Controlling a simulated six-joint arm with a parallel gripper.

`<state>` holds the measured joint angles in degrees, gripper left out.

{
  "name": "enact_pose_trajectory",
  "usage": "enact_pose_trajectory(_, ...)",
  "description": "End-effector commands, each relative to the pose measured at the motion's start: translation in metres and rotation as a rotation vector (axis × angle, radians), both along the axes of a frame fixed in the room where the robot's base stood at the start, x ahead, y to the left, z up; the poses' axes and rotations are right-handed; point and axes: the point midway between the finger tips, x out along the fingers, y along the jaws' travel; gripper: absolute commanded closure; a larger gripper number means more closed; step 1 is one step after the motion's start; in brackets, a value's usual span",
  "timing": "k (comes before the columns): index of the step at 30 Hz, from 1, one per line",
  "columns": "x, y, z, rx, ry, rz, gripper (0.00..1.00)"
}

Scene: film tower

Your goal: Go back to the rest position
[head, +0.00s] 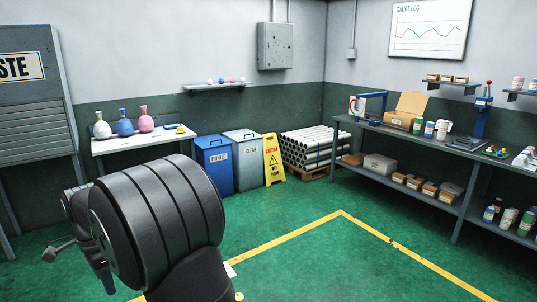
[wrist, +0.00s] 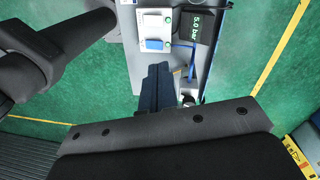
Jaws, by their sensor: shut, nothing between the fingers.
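In the wrist view, my gripper (wrist: 158,68) shows as dark blue fingers lying together, shut and with nothing between them. The fingers hang above a grey panel (wrist: 129,40) that carries a white box with a blue front (wrist: 156,31) and a dark display reading 5.0 bar (wrist: 198,24). I cannot tell the height of the fingertips above it. In the head view, my dark arm fills the lower left, and the fingertips cannot be made out there.
A small white table (head: 115,148) with several flasks stands behind my arm. Two bins (head: 215,165), a yellow wet-floor sign (head: 272,160) and stacked tubes (head: 308,146) line the back wall. A loaded workbench (head: 430,143) runs along the right. Green floor (head: 290,265) is clear in the middle.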

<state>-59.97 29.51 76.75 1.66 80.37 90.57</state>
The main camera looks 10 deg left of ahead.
Motion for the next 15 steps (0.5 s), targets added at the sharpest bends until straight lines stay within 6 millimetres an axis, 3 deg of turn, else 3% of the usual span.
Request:
enact_pose_trajectory(6, 0.003, 0.001, 0.021, -0.015, 0.002, -0.085, 1.0)
enact_pose_trajectory(15, 0.003, 0.001, 0.024, -0.019, 0.002, -0.101, 1.0)
